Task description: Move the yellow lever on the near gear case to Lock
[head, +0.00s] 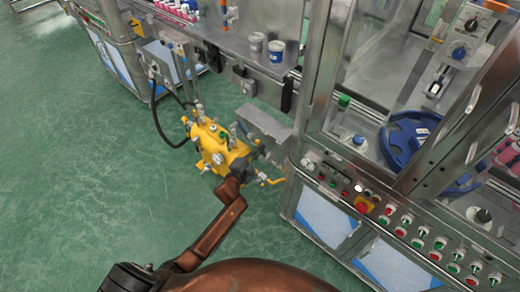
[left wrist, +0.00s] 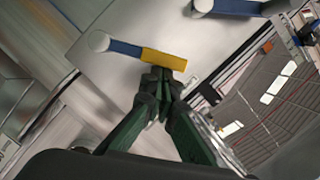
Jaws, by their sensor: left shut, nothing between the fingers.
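A lever with a white round pivot end, a blue shaft and a yellow tip (left wrist: 163,60) lies across a pale grey panel (left wrist: 140,20) in the left wrist view. My left gripper (left wrist: 158,74) has dark green fingers, shut with nothing between them. Its fingertips are at the lower edge of the yellow tip; whether they touch it I cannot tell. No Lock mark can be read. In the head view I cannot make out the lever or the left fingertips. My right gripper is not in view.
A second blue lever (left wrist: 240,5) is at the top of the left wrist view. In the head view a yellow machine (head: 218,150) with pipes stands on the green floor, beside a steel cabinet with several buttons (head: 362,206). Open floor lies to the left.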

